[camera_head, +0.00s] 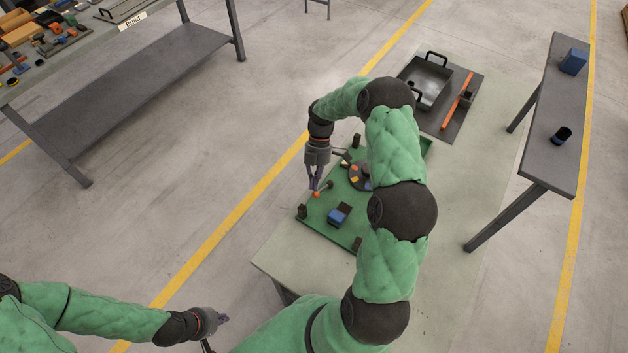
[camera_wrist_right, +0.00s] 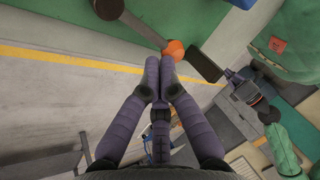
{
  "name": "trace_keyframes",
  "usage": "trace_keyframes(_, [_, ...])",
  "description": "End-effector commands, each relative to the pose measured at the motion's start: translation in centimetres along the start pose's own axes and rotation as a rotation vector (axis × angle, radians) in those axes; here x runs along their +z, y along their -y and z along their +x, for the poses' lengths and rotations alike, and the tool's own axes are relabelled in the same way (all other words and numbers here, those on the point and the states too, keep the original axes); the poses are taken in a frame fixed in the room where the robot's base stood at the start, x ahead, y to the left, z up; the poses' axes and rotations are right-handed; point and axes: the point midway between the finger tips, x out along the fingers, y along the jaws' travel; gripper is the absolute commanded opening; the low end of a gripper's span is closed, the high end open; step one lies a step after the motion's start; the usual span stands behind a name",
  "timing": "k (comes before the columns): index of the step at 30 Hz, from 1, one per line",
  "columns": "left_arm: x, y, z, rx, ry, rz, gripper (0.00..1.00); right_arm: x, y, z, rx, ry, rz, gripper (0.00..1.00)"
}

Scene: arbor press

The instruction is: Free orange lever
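The orange lever's round knob (camera_wrist_right: 173,49) sits at the end of a grey rod in the right wrist view. In the head view it is a small orange spot (camera_head: 316,194) over the green board. My right gripper (camera_head: 315,188) points down at it; its fingertips (camera_wrist_right: 160,62) are together, just short of the knob. Whether they touch it is unclear. Nothing shows between the fingers. A dark block (camera_wrist_right: 206,65) stands beside the knob. My left gripper (camera_head: 221,318) hangs at the lower left, away from the bench; its finger opening is too small to read.
The green board (camera_head: 318,222) carries a blue block (camera_head: 338,214), dark posts and a round dial-like part (camera_head: 358,178), partly behind my right arm. A metal tray (camera_head: 425,78) and an orange bar (camera_head: 458,100) lie behind. A side table (camera_head: 550,110) stands right.

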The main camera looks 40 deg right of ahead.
Motion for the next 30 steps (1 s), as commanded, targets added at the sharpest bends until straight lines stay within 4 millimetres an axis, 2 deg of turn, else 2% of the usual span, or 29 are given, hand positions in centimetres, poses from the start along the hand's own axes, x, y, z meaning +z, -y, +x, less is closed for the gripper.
trace_keyframes(30, [-0.01,0.00,0.01,0.000,0.000,0.000,0.00,-0.11,0.32,0.29,-0.022,0.012,-0.037,0.00])
